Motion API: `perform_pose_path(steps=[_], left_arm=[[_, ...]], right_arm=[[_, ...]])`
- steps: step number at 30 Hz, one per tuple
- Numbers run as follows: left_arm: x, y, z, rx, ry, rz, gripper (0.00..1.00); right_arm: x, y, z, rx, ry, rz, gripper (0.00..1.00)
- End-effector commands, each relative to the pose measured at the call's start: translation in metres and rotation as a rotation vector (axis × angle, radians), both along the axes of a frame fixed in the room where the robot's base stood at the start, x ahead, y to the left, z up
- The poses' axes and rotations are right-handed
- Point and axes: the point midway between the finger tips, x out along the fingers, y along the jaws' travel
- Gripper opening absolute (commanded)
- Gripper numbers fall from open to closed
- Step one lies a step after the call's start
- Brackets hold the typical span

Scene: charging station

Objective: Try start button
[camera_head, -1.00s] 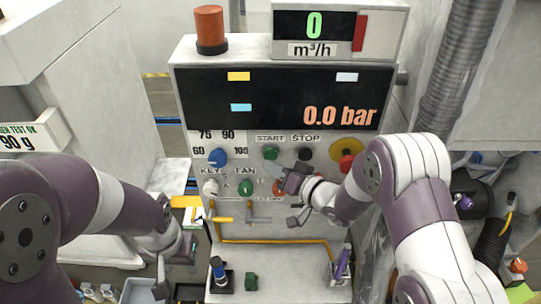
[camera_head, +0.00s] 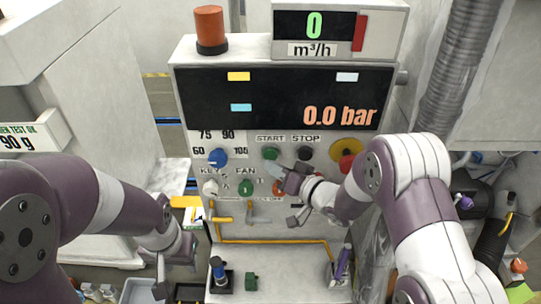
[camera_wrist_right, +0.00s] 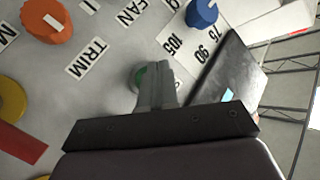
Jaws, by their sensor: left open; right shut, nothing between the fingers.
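The green start button (camera_head: 270,153) sits on the front panel under its START label, with the dark STOP button (camera_head: 304,153) to its right. My right gripper (camera_head: 271,171) is shut and empty, its fingertips just below the start button in the head view. In the right wrist view the shut fingers (camera_wrist_right: 156,88) partly cover the green button (camera_wrist_right: 139,76); whether they touch it cannot be told. The display (camera_head: 339,117) reads 0.0 bar. My left gripper (camera_head: 176,270) is open and empty, low at the left of the panel.
A blue dial (camera_head: 217,157), a green fan knob (camera_head: 245,187) and an orange-red knob (camera_head: 279,188) surround the start button. A red-and-yellow button (camera_head: 346,150) is partly behind my right arm. A yellow lever (camera_head: 221,219) and pipe lie below. An orange beacon (camera_head: 210,30) stands on top.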

Motion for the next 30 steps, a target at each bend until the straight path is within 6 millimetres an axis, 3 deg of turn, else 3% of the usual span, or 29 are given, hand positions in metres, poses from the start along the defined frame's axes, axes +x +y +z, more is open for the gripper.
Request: perform_pose_path(steps=[30], left_arm=[[0.0000, 0.0000, -0.0006, 0.000, 0.000, 0.000, 0.43]], right_arm=[[0.0085, -0.0001, 0.0001, 0.000, 0.000, 0.000, 0.00]])
